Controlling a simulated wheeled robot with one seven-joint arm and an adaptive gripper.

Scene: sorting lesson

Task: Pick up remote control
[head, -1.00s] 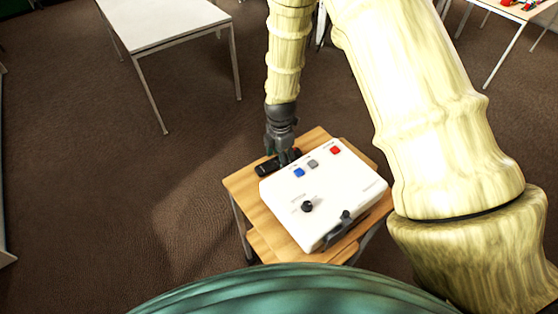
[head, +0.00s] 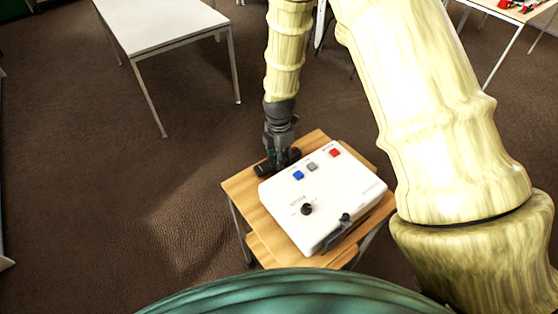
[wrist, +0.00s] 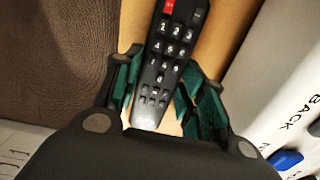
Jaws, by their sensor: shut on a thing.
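The remote control (wrist: 165,55) is black with white-numbered keys and a red key, and lies between the fingers of my gripper (wrist: 160,95) in the wrist view. The teal finger pads press on its two long sides. In the head view my gripper (head: 279,162) points down at the back left of the small wooden table, and it hides most of the remote (head: 262,168). The remote is at or very close to the tabletop; I cannot tell if it is lifted.
A white control box (head: 325,200) with blue, grey and red buttons, a black knob and a lever covers most of the small wooden table (head: 240,186), just right of the remote. A white table (head: 160,25) stands at the back left. Brown floor is clear to the left.

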